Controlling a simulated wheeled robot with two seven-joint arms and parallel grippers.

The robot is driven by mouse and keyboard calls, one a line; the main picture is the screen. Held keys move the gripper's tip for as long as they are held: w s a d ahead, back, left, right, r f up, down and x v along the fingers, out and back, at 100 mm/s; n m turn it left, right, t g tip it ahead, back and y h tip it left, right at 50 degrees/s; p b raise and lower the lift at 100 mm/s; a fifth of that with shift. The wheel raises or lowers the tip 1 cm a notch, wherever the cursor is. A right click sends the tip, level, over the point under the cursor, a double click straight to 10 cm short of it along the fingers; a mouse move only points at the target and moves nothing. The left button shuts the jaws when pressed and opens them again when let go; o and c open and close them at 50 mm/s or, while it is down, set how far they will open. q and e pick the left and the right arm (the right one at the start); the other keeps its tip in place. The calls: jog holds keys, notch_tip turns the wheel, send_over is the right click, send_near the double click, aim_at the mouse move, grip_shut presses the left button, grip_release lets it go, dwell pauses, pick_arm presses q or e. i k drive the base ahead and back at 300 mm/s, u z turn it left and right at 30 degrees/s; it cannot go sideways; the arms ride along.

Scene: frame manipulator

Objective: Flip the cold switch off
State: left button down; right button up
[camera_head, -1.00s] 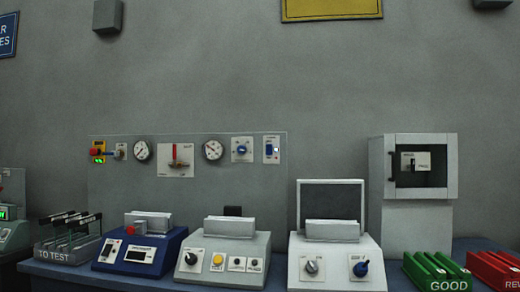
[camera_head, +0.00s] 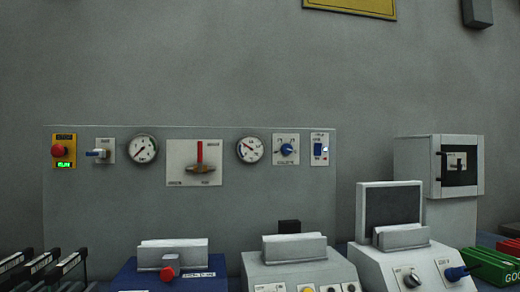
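A blue rocker switch (camera_head: 318,149) sits on a small white plate at the right end of the grey wall panel (camera_head: 110,215). A small white light shows beside the rocker. The lettering on its plate is too small to read, so I cannot confirm that it is the cold switch or tell its position. Left of it is a blue rotary knob (camera_head: 286,149) on a white plate. A blue-handled switch (camera_head: 98,154) is near the panel's left end. Neither of my grippers is in view.
The panel also holds a red button (camera_head: 58,150), two round gauges and a red lever (camera_head: 199,151). Below stand a blue station (camera_head: 130,280), a pale station (camera_head: 255,272) and a white station (camera_head: 372,262). A cabinet (camera_head: 404,165) and green racks (camera_head: 488,262) are at right.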

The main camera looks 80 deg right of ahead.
aim_at(317, 146)
jog(key=i, duration=0.7)
jog(key=z, duration=3.85)
